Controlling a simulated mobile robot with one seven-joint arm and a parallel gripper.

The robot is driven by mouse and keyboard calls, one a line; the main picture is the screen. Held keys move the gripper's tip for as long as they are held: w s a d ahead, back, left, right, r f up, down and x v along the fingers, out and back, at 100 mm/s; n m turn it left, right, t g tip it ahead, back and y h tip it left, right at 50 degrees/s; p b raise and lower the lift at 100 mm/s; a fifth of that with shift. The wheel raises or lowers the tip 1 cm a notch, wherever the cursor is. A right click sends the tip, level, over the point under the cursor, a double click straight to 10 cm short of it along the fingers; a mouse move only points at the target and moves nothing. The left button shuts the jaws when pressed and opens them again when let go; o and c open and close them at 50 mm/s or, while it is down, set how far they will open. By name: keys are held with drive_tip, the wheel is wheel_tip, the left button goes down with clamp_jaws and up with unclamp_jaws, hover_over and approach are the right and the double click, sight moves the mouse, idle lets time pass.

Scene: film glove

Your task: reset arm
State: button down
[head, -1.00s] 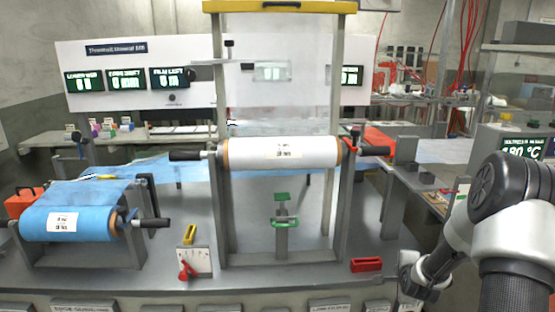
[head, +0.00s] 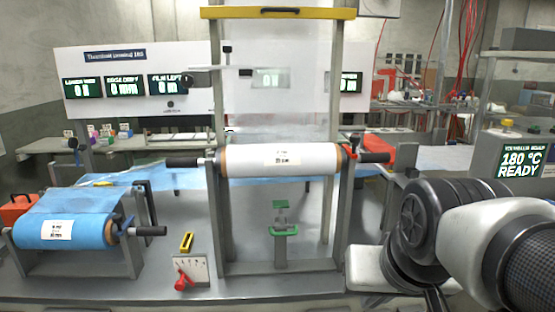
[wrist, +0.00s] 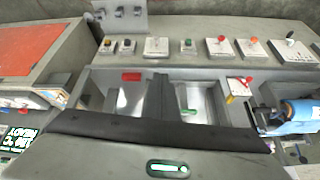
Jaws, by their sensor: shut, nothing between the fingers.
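My gripper (wrist: 159,82) shows in the wrist view as two dark fingers close together, shut and empty. They reach up from its wide grey and black body. In the head view my arm's dark joint (head: 425,225) fills the lower right, and the gripper itself cannot be made out there. In the wrist view the bench front with its row of buttons lies beyond the fingers. I cannot tell how high the fingers are above the bench, but they appear to hold nothing.
A white roll (head: 300,160) sits in the upright frame, with a blue roll (head: 62,233) on a lower stand at left. A red-levered dial (head: 190,272) stands between them. A red block (wrist: 131,76) lies near the fingers. A display (head: 520,160) reads 180 °C READY.

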wheel_tip(320, 180, up, 21)
drive_tip(key=s+n+p, duration=0.1)
drive_tip(key=s+p, duration=0.1)
drive_tip(key=p, duration=2)
drive_tip(key=shift+s+r, duration=0.2)
drive_tip(key=shift+s, duration=0.15)
